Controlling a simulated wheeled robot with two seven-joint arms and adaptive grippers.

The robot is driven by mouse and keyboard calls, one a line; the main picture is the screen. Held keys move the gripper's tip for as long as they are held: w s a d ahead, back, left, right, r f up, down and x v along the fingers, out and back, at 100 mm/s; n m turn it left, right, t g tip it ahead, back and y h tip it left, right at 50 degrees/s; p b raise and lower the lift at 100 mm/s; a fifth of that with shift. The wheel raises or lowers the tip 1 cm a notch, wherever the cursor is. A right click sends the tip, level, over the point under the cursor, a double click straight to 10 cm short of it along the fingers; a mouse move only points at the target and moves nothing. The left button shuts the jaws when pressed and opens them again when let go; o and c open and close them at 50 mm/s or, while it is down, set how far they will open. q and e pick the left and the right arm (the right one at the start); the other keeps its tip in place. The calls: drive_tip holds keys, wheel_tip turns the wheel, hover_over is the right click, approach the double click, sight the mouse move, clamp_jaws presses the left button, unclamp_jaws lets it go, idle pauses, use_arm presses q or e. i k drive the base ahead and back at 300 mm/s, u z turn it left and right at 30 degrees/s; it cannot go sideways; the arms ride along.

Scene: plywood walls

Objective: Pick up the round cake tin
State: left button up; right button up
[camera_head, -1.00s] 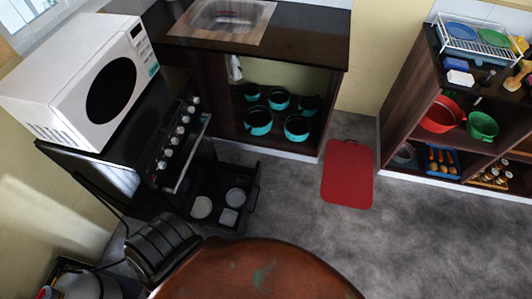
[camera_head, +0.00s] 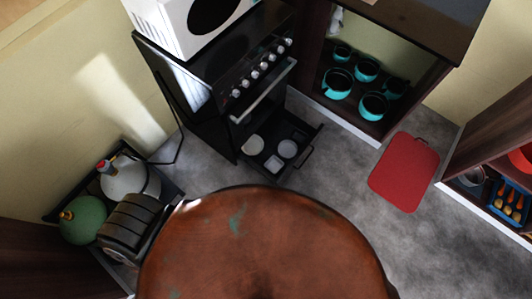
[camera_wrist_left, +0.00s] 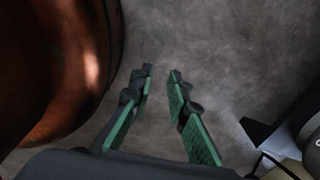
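The open drawer (camera_head: 303,165) under the oven holds several pale tins in the head view. One round tin (camera_head: 252,145) lies at its left and another roundish one (camera_head: 288,148) at its right. A smaller squarish tin (camera_head: 273,164) lies in front of them. I cannot tell which round one is the cake tin. My left gripper (camera_wrist_left: 160,73) is open and empty in the left wrist view, with grey floor beyond its fingers. Its fingers do not show in the head view. My right gripper is in neither view.
The black stove (camera_head: 215,85) stands above the drawer, with a white microwave (camera_head: 175,28) on top. A red mat (camera_head: 404,172) lies at right. The grey floor between is clear.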

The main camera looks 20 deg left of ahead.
sight(287, 149)
drive_tip(key=u, duration=1.5)
drive_tip(key=k, duration=0.95)
drive_tip(key=z, duration=0.95)
drive_tip(key=i, duration=0.5)
drive_tip(key=z, duration=1.2)
drive_tip(key=k, duration=0.75)
drive_tip(key=u, duration=1.15)
